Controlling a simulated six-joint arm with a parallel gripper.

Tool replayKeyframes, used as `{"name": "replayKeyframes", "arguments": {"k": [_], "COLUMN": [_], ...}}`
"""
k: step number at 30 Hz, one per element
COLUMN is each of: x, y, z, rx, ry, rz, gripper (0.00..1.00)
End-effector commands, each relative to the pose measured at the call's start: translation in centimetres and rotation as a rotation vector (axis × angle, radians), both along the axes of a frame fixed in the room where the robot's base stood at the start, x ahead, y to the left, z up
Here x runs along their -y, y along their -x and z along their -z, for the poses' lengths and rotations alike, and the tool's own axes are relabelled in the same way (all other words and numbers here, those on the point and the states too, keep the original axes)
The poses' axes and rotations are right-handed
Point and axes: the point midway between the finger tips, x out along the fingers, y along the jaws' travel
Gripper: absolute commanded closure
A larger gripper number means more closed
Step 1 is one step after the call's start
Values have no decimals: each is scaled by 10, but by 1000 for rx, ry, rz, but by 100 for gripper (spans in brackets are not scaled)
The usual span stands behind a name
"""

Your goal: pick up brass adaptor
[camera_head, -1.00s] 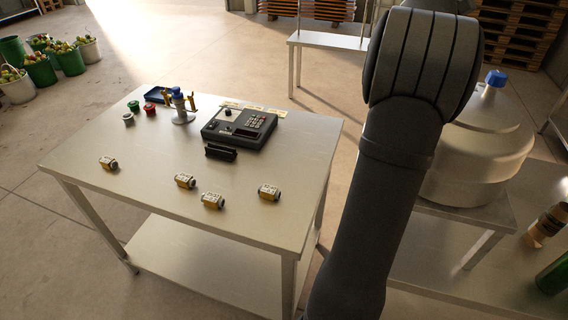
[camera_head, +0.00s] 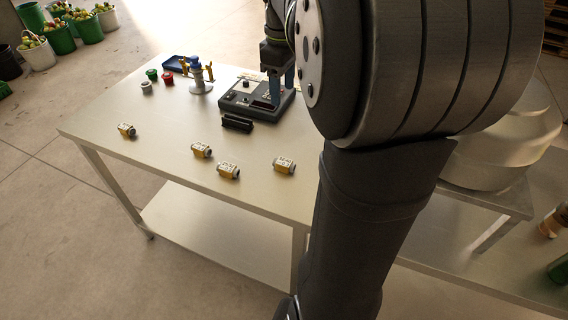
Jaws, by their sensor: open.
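Several small brass pieces with white labelled faces lie apart on the table: one at the left (camera_head: 126,130), one near the middle (camera_head: 201,150), one closer to the front edge (camera_head: 229,170) and one at the right (camera_head: 284,165). Their labels are too small to read, so I cannot tell which is the brass adaptor. My gripper (camera_head: 281,88), with blue fingers, points down over the right part of the dark keypad device, behind the brass pieces. It is open, and I see nothing between its fingers. My arm hides the table's right side.
On the table (camera_head: 165,150) stand the keypad device (camera_head: 240,100), a black block (camera_head: 237,123), a blue-topped stand with brass-coloured arms (camera_head: 199,80), a blue tray (camera_head: 177,64), and red (camera_head: 167,78), green (camera_head: 152,75) and grey (camera_head: 146,88) knobs.

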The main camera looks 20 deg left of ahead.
Motion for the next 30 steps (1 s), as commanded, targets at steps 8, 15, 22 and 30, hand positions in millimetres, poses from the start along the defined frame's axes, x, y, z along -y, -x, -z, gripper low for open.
{"name": "replayKeyframes", "arguments": {"k": [8,15,22,30], "x": [0,1,1,0], "y": [-1,-1,-1,-2], "z": [78,120,169,199], "rx": [-3,-5,-4,-1], "ry": [2,3,3,1], "rz": [0,0,0,0], "gripper": [44,44,44,44]}}
